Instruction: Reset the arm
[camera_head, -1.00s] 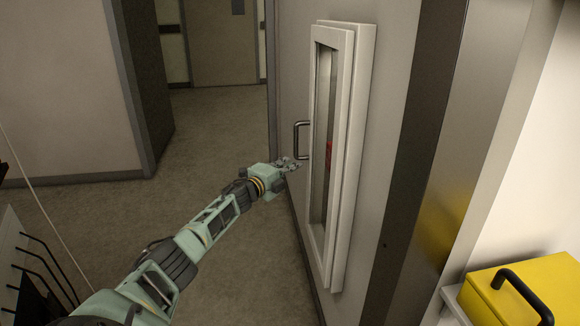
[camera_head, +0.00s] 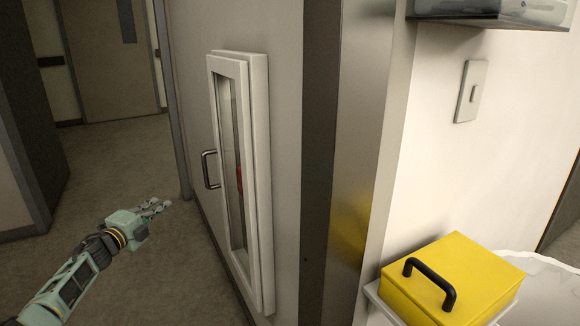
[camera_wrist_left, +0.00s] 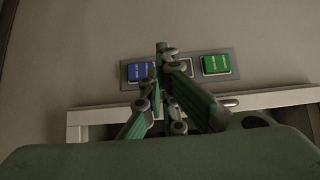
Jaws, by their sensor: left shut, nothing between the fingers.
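My left arm comes in from the lower left in the head view. Its gripper (camera_head: 158,208) is shut and empty, in the open to the left of a white wall cabinet and below the level of its handle (camera_head: 210,169). It touches nothing there. In the left wrist view the gripper fingers (camera_wrist_left: 162,50) come together in front of a wall panel with a blue button (camera_wrist_left: 141,71) and a green button (camera_wrist_left: 216,64). My right gripper is in neither view.
A yellow box (camera_head: 470,268) with a black handle sits on a ledge at lower right. A light switch (camera_head: 471,90) is above it. Open floor (camera_head: 120,160) lies at the left.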

